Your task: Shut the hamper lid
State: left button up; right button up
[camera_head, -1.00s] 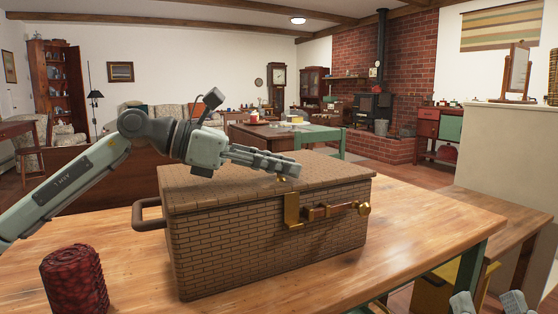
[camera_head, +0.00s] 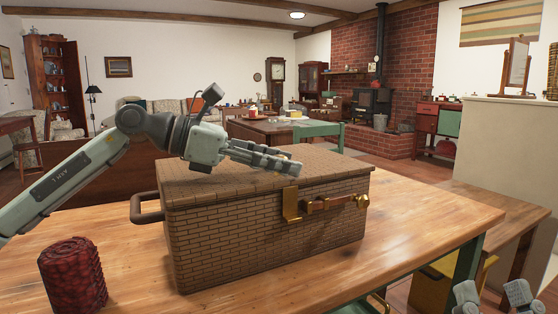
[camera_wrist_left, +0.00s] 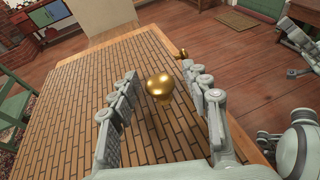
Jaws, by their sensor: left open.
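The hamper (camera_head: 265,240) is a tan box with a brick-like weave, standing on the wooden table. Its lid (camera_head: 215,185) lies flat on the body, with no clear gap at the front edge. A brass hasp (camera_head: 291,205) hangs at the front. My left gripper (camera_head: 293,168) is low over the lid's front part. In the left wrist view, its open fingers stand on either side of a round brass knob (camera_wrist_left: 160,86) on the lid; contact is not clear. My right gripper (camera_head: 492,294) is at the lower right, partly cut off, fingers apart and empty.
A dark red woven cylinder (camera_head: 73,275) stands at the table's front left. The hamper has a brown side handle (camera_head: 146,207) at left. The wooden table (camera_head: 430,215) is clear to the right of the hamper. A lower wooden surface (camera_head: 500,205) adjoins further right.

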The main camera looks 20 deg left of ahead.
pick_arm(q)
jog(key=v, duration=0.7)
jog(key=shift+s+a+f, duration=0.1)
jog(key=shift+s+a, duration=0.05)
jog(key=shift+a, duration=0.15)
jog(key=shift+v, duration=0.9)
jog(key=shift+r+v, duration=0.2)
jog(key=shift+v, duration=1.1)
